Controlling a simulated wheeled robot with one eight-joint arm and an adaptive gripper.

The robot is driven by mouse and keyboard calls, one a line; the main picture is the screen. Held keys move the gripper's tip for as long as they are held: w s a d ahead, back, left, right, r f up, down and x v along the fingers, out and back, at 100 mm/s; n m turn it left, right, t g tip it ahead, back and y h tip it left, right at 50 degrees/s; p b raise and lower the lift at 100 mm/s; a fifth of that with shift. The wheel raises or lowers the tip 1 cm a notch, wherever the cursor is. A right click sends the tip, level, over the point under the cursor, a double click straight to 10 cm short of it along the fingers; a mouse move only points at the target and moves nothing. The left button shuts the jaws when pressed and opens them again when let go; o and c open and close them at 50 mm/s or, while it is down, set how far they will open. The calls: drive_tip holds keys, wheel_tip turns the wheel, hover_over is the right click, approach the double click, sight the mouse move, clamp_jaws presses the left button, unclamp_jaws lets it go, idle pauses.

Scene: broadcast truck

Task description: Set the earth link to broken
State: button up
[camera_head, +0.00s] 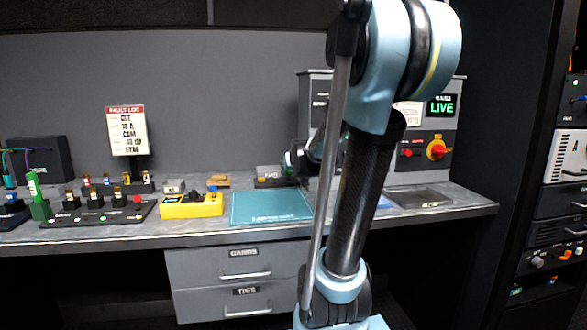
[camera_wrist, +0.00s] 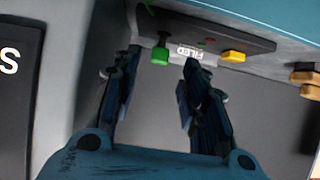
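No part in view is legibly marked as an earth link, so I cannot tell which it is. In the wrist view my gripper (camera_wrist: 162,58) has its two dark blue fingers apart, with nothing held between them. Beyond the fingertips is a dark strip (camera_wrist: 222,32) with a green knob (camera_wrist: 160,55), a yellow knob (camera_wrist: 233,56) and a small red dot. A label that seems to read "FILED" (camera_wrist: 189,52) is beside the green knob. The green knob appears between the fingertips; I cannot tell the gap to it. In the head view my gripper is mostly hidden behind my arm.
The grey bench (camera_head: 130,235) holds a yellow box (camera_head: 192,207), a teal mat (camera_head: 268,207), a dark panel (camera_head: 95,216) with several plugs, and a shallow tray (camera_head: 418,198). A grey cabinet with a red rotary switch (camera_head: 437,149) stands behind my arm. Equipment racks (camera_head: 560,202) stand right.

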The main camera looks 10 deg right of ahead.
drive_tip(key=v, duration=0.6)
drive_tip(key=shift+s, duration=0.35)
idle(0.3)
